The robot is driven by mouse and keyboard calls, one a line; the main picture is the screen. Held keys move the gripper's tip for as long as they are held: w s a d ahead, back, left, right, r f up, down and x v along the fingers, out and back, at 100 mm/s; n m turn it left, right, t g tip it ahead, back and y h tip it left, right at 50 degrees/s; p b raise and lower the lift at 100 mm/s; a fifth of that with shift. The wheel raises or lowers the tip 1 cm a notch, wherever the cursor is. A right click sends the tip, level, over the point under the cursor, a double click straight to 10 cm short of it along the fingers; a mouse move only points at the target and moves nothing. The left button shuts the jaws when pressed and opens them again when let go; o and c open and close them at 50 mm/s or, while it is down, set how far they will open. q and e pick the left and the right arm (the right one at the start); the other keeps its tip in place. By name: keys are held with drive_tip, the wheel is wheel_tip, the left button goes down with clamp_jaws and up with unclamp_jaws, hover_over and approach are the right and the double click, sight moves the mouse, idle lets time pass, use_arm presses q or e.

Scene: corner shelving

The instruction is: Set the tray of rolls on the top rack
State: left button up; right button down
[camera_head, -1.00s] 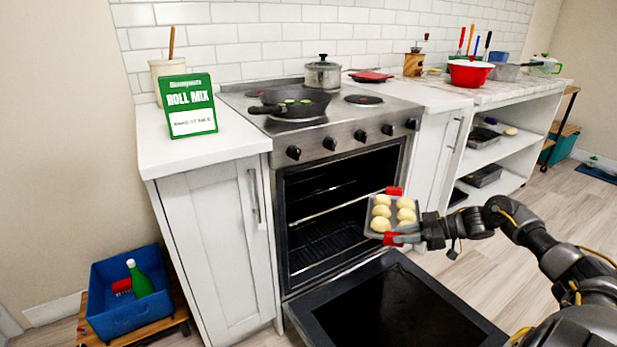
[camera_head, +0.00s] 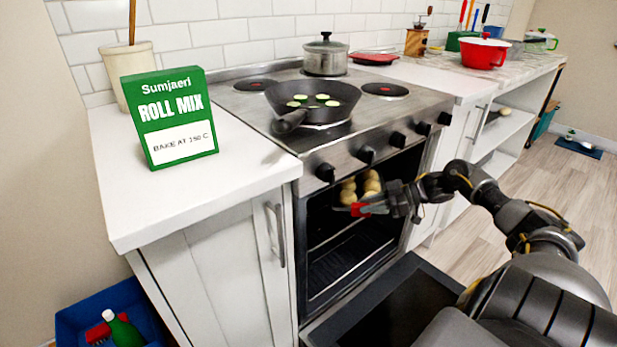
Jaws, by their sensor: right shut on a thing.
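The tray of rolls (camera_head: 366,203) is at the mouth of the oven (camera_head: 352,243), high in the opening. It carries several pale rolls (camera_head: 361,187). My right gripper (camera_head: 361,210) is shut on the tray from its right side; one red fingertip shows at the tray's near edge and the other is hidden. The oven door is folded down. A lower rack (camera_head: 345,260) shows inside the oven below the tray. The top rack is hard to make out behind the tray and rolls. My left gripper is not in view.
The open oven door (camera_head: 390,305) lies below my right arm. Oven knobs (camera_head: 366,155) stick out just above the opening. A pan with green slices (camera_head: 318,98) and a pot (camera_head: 325,55) stand on the stove. A green roll mix box (camera_head: 170,118) stands on the left counter.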

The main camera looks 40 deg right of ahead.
drive_tip(key=shift+w, duration=0.15)
drive_tip(key=w+a+b, duration=0.1)
drive_tip(key=w+a, duration=0.7)
drive_tip(key=w, duration=0.1)
drive_tip(key=shift+a+r+b, duration=0.2)
drive_tip(key=shift+a+b, duration=0.2)
drive_tip(key=w+a, duration=0.3)
drive_tip(key=w, duration=0.1)
drive_tip(key=shift+a, duration=0.3)
wheel_tip(320, 180, down, 3)
drive_tip(key=shift+f+b, duration=0.2)
drive_tip(key=shift+b, duration=0.7)
drive_tip(key=shift+s+f, duration=0.1)
drive_tip(key=shift+f, duration=0.05)
drive_tip(key=c, duration=1.2)
unclamp_jaws()
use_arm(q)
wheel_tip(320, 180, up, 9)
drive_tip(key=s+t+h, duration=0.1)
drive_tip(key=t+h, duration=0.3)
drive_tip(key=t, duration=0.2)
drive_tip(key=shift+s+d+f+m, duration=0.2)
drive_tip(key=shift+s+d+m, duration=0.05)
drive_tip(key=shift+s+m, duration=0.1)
